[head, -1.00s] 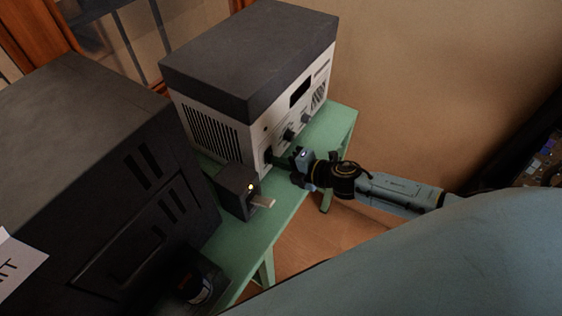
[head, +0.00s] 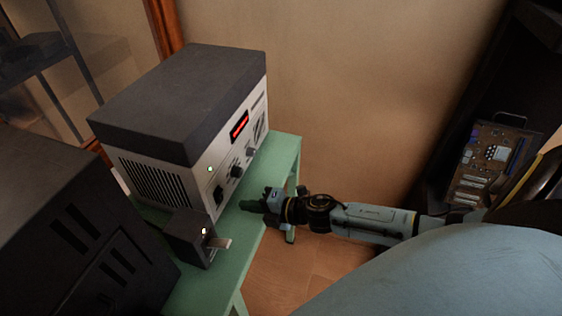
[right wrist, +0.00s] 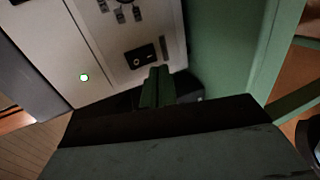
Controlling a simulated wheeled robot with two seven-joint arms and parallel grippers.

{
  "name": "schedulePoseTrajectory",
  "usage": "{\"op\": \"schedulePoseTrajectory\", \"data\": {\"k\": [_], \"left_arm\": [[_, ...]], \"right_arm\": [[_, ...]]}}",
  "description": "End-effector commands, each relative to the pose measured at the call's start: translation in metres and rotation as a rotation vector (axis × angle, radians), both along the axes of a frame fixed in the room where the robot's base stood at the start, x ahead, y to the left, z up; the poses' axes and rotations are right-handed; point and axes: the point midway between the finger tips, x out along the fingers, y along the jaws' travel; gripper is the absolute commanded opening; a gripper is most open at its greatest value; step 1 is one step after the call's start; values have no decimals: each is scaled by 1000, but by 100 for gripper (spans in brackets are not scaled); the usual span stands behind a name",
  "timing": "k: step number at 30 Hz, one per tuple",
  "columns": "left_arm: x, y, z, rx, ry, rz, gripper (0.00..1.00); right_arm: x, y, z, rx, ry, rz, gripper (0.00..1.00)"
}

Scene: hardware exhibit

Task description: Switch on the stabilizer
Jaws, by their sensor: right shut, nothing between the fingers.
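The stabilizer (head: 190,120) is a white box with a dark grey top on a green table. Its red display (head: 239,125) is lit and a green lamp (head: 210,169) glows on its front. In the right wrist view the green lamp (right wrist: 84,77) and a black rocker switch (right wrist: 140,56) show on the front panel. My right gripper (head: 252,206) is shut and empty, in front of the panel's lower part. In the right wrist view its fingertips (right wrist: 158,75) are just below the switch; I cannot tell whether they touch it. My left gripper is not in view.
A small dark box (head: 188,240) with a lit lamp and a pale tab stands in front of the stabilizer on the green table (head: 262,195). A large dark case (head: 60,230) is at the left. A circuit board (head: 490,160) is at the right. Floor is open right of the table.

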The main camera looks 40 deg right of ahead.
Motion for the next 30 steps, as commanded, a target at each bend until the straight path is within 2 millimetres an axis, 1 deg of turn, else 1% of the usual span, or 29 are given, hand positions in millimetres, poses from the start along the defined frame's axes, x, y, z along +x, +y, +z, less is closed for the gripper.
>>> {"op": "schedulePoseTrajectory", "data": {"k": [1,3,9,12,18,30], "left_arm": [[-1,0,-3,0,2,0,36],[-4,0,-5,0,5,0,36],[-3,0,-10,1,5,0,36],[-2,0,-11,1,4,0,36],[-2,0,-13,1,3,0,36],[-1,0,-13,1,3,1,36]], "right_arm": [[-11,-6,-3,-2,4,2,0],[-22,-13,-2,0,3,2,0],[-50,-32,-1,-1,3,1,0],[-61,-39,0,-1,3,1,0],[-72,-47,2,0,0,1,0],[-74,-49,2,-1,0,1,0]]}}
